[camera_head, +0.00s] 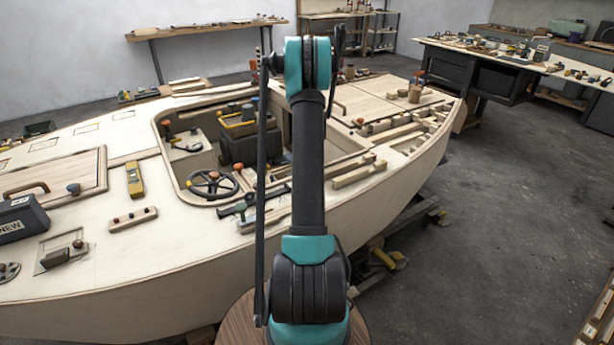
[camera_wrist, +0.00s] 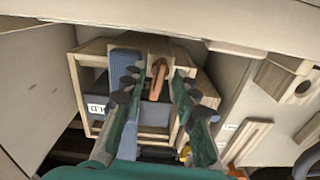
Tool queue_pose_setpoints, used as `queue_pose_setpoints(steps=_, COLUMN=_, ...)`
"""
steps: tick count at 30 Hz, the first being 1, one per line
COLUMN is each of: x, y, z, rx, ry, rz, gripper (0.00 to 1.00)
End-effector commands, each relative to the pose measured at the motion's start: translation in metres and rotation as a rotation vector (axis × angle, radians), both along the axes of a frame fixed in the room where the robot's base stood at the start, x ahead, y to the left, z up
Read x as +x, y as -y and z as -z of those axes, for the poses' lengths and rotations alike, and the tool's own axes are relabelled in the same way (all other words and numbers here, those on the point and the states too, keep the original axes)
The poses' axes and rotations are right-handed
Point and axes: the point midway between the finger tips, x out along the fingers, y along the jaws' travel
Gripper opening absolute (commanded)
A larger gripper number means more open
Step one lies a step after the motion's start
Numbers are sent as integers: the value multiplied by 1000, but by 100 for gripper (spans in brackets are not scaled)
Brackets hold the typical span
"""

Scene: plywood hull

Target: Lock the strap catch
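In the wrist view my gripper (camera_wrist: 157,72) has its two green fingers spread apart, with dark pads along them. An orange, hook-shaped lever (camera_wrist: 158,80) shows between the fingertips, and I see no clear contact with either finger. A blue-grey strap-like band (camera_wrist: 127,62) runs beside it on the left, partly behind the left finger. Both are at a light wooden frame (camera_wrist: 94,48) around an open compartment. I cannot tell for sure which part is the strap catch. In the head view my arm hides the gripper and this spot.
A dark box with a white label (camera_wrist: 97,108) sits in the compartment. Pale panels flank it closely, and a wooden block (camera_wrist: 248,140) is at right. In the head view the plywood hull (camera_head: 150,255) carries a steering wheel (camera_head: 212,184) and tools.

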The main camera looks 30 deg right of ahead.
Motion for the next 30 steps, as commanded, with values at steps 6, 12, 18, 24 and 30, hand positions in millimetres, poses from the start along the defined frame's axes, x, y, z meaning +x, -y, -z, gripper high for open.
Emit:
queue_pose_setpoints(steps=6, x=0, y=0, z=0, rx=0, ry=0, rz=0, gripper=13)
queue_pose_setpoints(steps=12, x=0, y=0, z=0, rx=0, ry=0, rz=0, gripper=0)
queue_pose_setpoints(steps=18, x=0, y=0, z=0, rx=0, ry=0, rz=3, gripper=0)
queue_pose_setpoints(steps=24, x=0, y=0, z=-1, rx=0, ry=0, rz=46, gripper=0)
queue_pose_setpoints(steps=30, x=0, y=0, z=-1, rx=0, ry=0, rz=161, gripper=0)
